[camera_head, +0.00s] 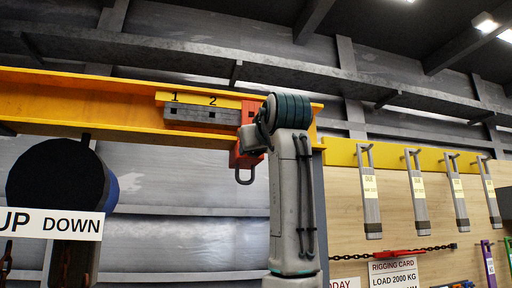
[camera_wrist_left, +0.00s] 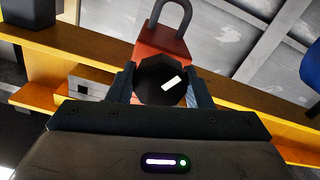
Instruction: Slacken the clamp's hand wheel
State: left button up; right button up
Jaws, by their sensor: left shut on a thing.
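The red clamp (camera_head: 246,160) sits on the yellow beam with a grey loop (camera_head: 245,178) hanging below it. It also shows in the left wrist view (camera_wrist_left: 160,45), with the loop (camera_wrist_left: 178,8) at the top. The hand wheel (camera_wrist_left: 150,87) is a dark round knob with a white mark (camera_wrist_left: 171,84) on its face. My left gripper (camera_wrist_left: 163,90) is shut on the hand wheel, one finger on each side. In the head view my arm rises in front of the clamp and hides the wheel and most of the gripper. My right gripper is not in view.
The yellow beam (camera_head: 80,95) carries a grey block (camera_head: 200,115) below the numbers 1 and 2. A dark drum (camera_head: 55,175) and an UP/DOWN sign (camera_head: 50,224) are at left. Grey slings (camera_head: 371,200) hang from a yellow rail (camera_head: 340,152) on the right-hand board.

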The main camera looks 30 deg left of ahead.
pick_arm(q)
jog(key=o, duration=1)
jog(key=shift+w+f, duration=0.1)
jog(key=shift+d, duration=0.1)
jog(key=shift+s+d+b, duration=0.2)
jog(key=shift+s+b, duration=0.1)
jog(key=b+v, duration=0.4)
jog(key=v, duration=0.6)
